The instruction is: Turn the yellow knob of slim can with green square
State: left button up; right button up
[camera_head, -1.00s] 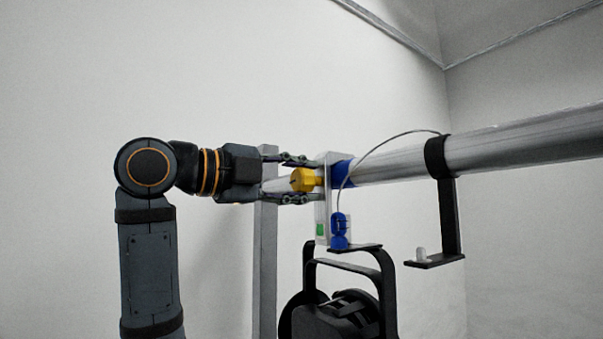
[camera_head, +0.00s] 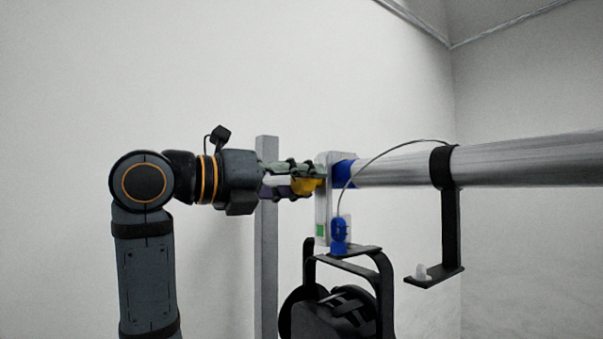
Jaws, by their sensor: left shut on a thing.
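The slim can (camera_head: 348,312) is black and hangs below the pipe from a light clamp plate (camera_head: 322,208). A small green square (camera_head: 320,230) is on the plate's lower part. The yellow knob (camera_head: 306,186) sticks out from the left side of the plate, near its top. My left gripper (camera_head: 305,182) comes in from the left and is shut on the yellow knob, with its fingers covering part of it. The gripper's wrist is rolled. My right gripper is not in view.
A silver pipe (camera_head: 520,160) runs right from the clamp, with a blue collar (camera_head: 344,173) at its end. A black bracket (camera_head: 450,215) hangs from it. A cable (camera_head: 390,148) arcs to a blue connector (camera_head: 338,235). A grey post (camera_head: 266,270) stands behind my gripper.

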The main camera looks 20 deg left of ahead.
pick_arm(q)
jog(key=m+p, duration=0.2)
jog(key=m, duration=0.2)
jog(key=shift+r, duration=0.1)
jog(key=shift+m+p, duration=0.4)
jog(key=shift+m, duration=0.8)
jog(key=o, duration=1.2)
